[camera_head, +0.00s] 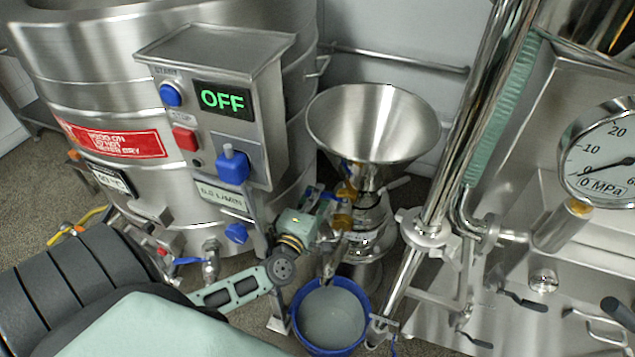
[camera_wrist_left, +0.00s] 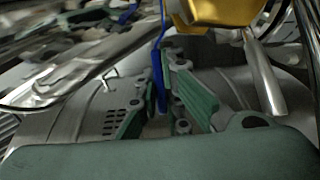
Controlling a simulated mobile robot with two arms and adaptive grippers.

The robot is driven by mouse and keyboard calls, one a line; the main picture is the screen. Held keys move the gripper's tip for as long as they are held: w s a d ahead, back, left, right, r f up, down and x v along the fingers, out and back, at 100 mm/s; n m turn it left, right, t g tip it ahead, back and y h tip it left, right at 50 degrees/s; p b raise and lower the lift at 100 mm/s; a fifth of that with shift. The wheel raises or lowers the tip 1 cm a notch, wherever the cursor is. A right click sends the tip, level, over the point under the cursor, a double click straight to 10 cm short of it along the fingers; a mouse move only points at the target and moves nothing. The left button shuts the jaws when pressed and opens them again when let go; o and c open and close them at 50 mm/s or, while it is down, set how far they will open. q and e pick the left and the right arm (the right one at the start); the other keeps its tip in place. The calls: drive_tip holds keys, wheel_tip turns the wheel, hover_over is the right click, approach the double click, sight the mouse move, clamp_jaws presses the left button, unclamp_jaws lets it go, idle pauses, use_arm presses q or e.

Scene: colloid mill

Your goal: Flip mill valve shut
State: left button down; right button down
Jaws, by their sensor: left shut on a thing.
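The mill's steel hopper (camera_head: 368,125) stands in the middle of the head view, with its body (camera_head: 370,235) below, partly hidden by my gripper. My left gripper (camera_head: 338,228) is at the mill's side, below the hopper. In the left wrist view, its green fingers (camera_wrist_left: 160,105) are shut on a thin blue handle (camera_wrist_left: 157,62), seemingly the valve's lever. A yellow-gold part (camera_wrist_left: 205,12) is just above the fingers. The handle's angle on the valve cannot be made out in the head view. My right gripper is not in view.
A blue bucket (camera_head: 365,310) with greyish liquid stands below the mill. A control box (camera_head: 180,70) reading OFF is on the steel tank to the left. Steel pipes (camera_head: 455,140) and a pressure gauge (camera_head: 610,155) crowd the right side.

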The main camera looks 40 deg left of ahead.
use_arm(q)
drive_tip(key=c, duration=1.9)
unclamp_jaws()
drive_tip(key=shift+o, duration=0.2)
drive_tip(key=shift+d, duration=0.1)
